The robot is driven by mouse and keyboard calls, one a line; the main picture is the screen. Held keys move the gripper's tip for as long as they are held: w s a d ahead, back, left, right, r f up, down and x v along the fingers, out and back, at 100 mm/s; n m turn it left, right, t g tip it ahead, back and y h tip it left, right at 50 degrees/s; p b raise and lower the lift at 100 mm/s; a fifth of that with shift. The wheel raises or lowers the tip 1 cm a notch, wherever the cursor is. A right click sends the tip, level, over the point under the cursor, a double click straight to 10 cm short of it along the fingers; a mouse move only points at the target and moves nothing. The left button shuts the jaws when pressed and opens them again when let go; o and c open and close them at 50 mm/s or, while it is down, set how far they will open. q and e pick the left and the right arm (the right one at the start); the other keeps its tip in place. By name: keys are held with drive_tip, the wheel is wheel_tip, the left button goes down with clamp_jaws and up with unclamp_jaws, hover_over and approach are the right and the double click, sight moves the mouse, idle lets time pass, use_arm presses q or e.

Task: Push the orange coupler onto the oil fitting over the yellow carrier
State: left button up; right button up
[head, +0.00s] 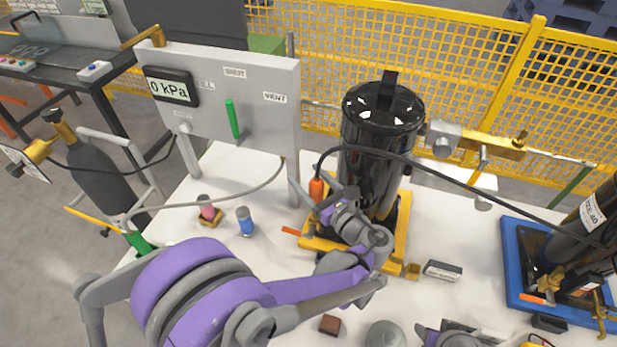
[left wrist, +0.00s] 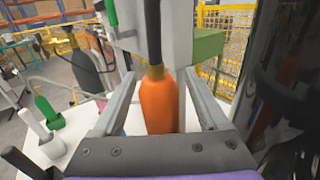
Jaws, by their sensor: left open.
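The orange coupler (head: 317,188) hangs upright at the end of a black hose, left of the black cylinder (head: 372,150). My left gripper (head: 322,204) is at the coupler. In the left wrist view the coupler (left wrist: 160,105) stands between the open fingers, with gaps on both sides and no clear contact. The black cylinder stands in the yellow carrier (head: 403,232), whose left part is partly hidden by my left arm. I cannot make out the oil fitting. Grey parts at the bottom edge of the head view may be my right gripper (head: 458,334); its jaws do not show.
A grey panel (head: 265,75) with a gauge stands behind on the left. Pink (head: 207,208) and blue (head: 245,221) fittings stand on the white table. A black hose arcs right to a cylinder in a blue tray (head: 512,255). A yellow fence (head: 455,65) is behind.

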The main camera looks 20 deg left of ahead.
use_arm(q)
drive_tip(key=b+v, duration=0.1)
drive_tip(key=v, duration=0.9)
drive_tip(key=shift+s+d, duration=0.25)
drive_tip(key=shift+d, duration=0.05)
